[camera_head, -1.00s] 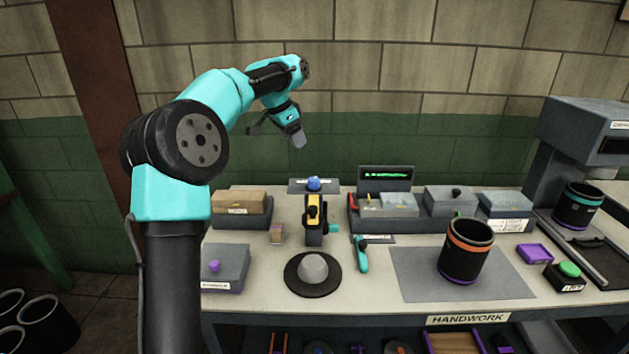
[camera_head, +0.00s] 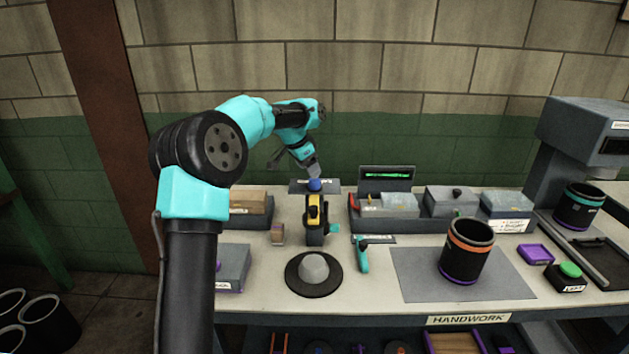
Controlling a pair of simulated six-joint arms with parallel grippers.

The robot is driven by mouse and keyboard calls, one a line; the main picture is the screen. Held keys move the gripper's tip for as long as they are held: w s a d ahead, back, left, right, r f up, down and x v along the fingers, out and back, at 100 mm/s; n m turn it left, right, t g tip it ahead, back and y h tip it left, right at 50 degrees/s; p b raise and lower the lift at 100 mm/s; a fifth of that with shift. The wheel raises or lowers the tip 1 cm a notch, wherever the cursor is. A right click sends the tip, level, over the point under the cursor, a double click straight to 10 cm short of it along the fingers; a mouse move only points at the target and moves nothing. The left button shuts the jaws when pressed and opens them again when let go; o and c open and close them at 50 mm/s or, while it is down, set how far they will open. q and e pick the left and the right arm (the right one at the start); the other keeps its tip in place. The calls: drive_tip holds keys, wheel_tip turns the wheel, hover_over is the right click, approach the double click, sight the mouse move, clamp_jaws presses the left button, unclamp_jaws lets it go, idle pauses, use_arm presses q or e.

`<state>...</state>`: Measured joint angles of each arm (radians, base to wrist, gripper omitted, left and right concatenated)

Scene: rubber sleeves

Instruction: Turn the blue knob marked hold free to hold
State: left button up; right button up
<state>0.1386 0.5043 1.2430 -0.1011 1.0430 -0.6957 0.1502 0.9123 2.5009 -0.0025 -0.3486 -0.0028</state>
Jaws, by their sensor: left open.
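The blue knob (camera_head: 314,184) sits on a small grey plate (camera_head: 299,188) at the back of the bench, behind a yellow and black upright device (camera_head: 315,222). The plate's lettering is too small to read, and I cannot tell which way the knob is turned. My left gripper (camera_head: 314,172) points down just above the knob. It is open, and its fingers are small and partly merged in this view. I cannot tell whether they touch the knob. My right gripper is not in view.
A grey dome on a black disc (camera_head: 314,269) stands in front. A teal-handled tool (camera_head: 362,255) lies to its right. A black cup with an orange band (camera_head: 467,250) stands on a grey mat (camera_head: 412,280). Grey bins (camera_head: 445,217) line the back.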

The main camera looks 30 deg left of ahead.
sight(315, 183)
use_arm(q)
drive_tip(key=x, duration=0.6)
drive_tip(key=shift+r, duration=0.1)
drive_tip(key=c, duration=0.9)
drive_tip(key=shift+n, duration=0.4)
drive_tip(key=n+y, duration=0.1)
drive_tip(key=n, duration=0.1)
drive_tip(key=n+y, duration=0.1)
drive_tip(key=n, duration=0.2)
drive_tip(key=shift+n+t, duration=0.3)
drive_tip(key=shift+t, duration=0.1)
drive_tip(key=n+y, duration=0.1)
drive_tip(key=n, duration=0.1)
drive_tip(key=n+y, duration=0.1)
drive_tip(key=n, duration=0.2)
drive_tip(key=shift+n+g, duration=0.3)
